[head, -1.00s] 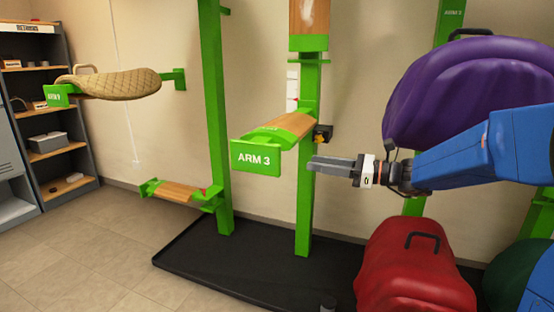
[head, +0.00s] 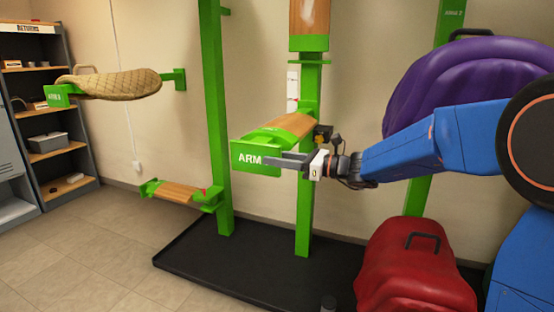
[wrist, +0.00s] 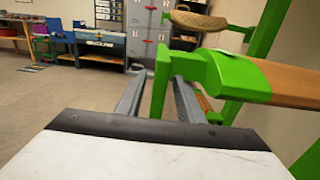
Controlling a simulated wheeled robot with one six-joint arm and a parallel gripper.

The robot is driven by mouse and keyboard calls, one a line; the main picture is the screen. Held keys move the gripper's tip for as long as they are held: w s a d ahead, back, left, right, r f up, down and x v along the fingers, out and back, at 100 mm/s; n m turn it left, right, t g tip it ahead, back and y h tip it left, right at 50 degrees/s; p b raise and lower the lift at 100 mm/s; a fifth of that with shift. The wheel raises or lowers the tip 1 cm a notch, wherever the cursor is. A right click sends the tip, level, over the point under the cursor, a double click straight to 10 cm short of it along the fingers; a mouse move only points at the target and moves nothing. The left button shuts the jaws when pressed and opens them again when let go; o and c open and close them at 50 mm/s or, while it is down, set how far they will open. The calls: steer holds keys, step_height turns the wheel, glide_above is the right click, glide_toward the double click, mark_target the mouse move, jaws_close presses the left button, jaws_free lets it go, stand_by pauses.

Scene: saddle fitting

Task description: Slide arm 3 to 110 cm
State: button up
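Arm 3 is a wood-topped saddle arm (head: 289,124) on a green upright post (head: 304,215), with a green end plate (head: 248,155) facing the room. In the head view my gripper (head: 272,162) reaches in from the right, its fingers crossing the plate's right part and hiding the "3". In the wrist view the two grey fingers (wrist: 160,92) are apart, and the green plate (wrist: 158,88) shows nearly edge-on between them. I cannot tell whether either finger touches it. A dark clamp with a yellow part (head: 323,134) sits beside the post behind arm 3.
A purple saddle (head: 465,88) and a red saddle (head: 415,270) are at the right, near my arm. A lower wooden arm (head: 178,192) is empty. A black base tray (head: 235,262) lies below.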

jaws_close()
step_height(320, 180, up, 10)
steer(key=shift+r, duration=0.15)
stand_by(0.3)
jaws_free()
steer(key=v, duration=1.7)
steer(key=shift+d, duration=0.15)
steer(key=shift+s, duration=0.1)
